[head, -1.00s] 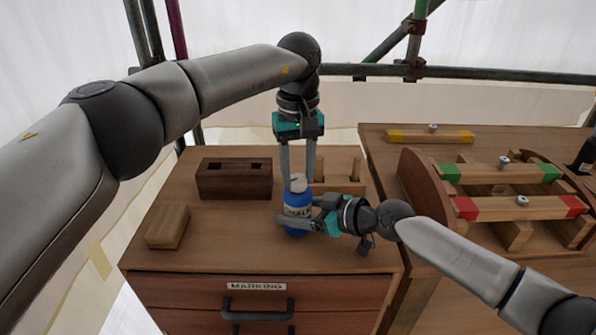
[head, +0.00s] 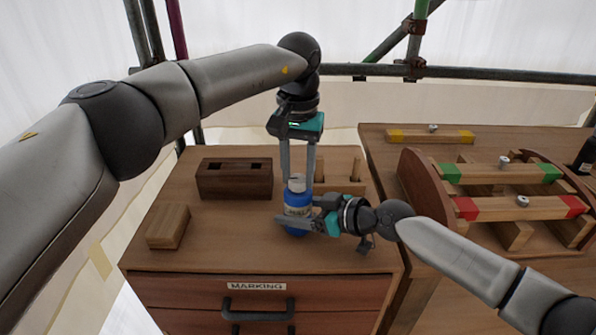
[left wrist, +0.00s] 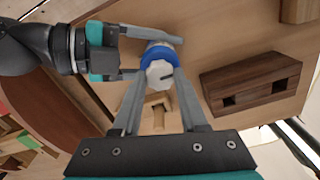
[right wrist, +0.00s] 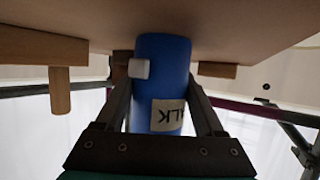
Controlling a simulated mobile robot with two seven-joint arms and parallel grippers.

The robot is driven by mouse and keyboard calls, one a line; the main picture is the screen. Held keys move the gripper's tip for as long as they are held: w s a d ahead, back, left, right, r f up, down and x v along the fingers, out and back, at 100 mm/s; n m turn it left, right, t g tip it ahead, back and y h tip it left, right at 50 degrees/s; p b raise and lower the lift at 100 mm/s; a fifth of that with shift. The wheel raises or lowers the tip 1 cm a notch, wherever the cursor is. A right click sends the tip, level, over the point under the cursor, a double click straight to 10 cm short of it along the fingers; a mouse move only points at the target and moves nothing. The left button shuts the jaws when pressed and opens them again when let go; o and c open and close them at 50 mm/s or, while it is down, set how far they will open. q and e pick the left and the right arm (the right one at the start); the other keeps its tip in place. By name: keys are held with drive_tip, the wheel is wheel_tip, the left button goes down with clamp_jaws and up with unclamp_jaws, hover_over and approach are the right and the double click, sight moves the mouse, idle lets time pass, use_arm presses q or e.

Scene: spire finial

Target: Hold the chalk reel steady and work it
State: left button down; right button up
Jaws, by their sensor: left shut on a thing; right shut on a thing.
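The chalk reel (head: 297,200) is a blue upright cylinder with a white top and a pale label. It stands on the wooden cabinet top. My right gripper (head: 297,212) comes from the right and is shut around its blue body. My left gripper (head: 297,180) points down from above and is shut on the white top, which shows between its fingers in the left wrist view (left wrist: 160,74). In the right wrist view, which appears upside down, the blue body (right wrist: 165,55) sits between the fingers, with part of the label and a small white block on its side.
A dark wooden block with two slots (head: 235,179) and a lighter block (head: 168,226) stand left of the reel. A wooden piece with upright posts (head: 340,172) is close behind it. A drawer marked MARKING (head: 257,300) is below. A wooden rack with colour-ended bars (head: 500,173) is at right.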

sight(298, 179)
idle(0.3)
use_arm(q)
drive_tip(key=shift+c, duration=2.2)
unclamp_jaws()
wheel_tip(298, 179, up, 12)
use_arm(e)
drive_tip(key=o, duration=1.5)
